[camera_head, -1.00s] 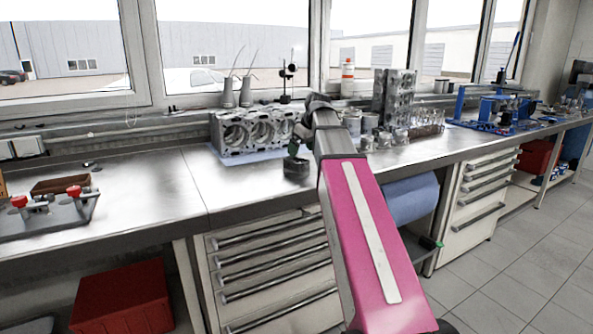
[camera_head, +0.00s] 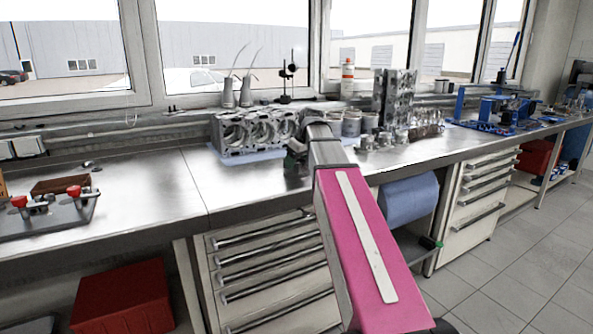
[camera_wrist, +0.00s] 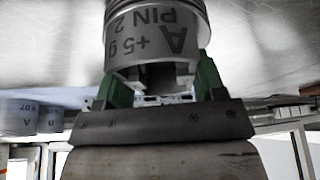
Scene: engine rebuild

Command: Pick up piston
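A grey metal piston (camera_wrist: 155,50), marked "A PIN 2 +5 g", fills the top middle of the wrist view. My gripper (camera_wrist: 160,78) has a green finger on each side of it and is shut on it. In the head view my gripper (camera_head: 295,164) is over the bench, just in front of the engine block (camera_head: 245,132). My own arm partly covers it there, and the held piston is hard to make out. The block lies on a blue cloth with its round bores facing forward.
Several grey cylindrical parts (camera_head: 351,124) stand right of my arm, near a tall metal block (camera_head: 394,98). Similar marked cylinders (camera_wrist: 16,118) show at the wrist view's left. A fixture with red knobs (camera_head: 46,205) sits at left. The bench (camera_head: 150,190) between is clear.

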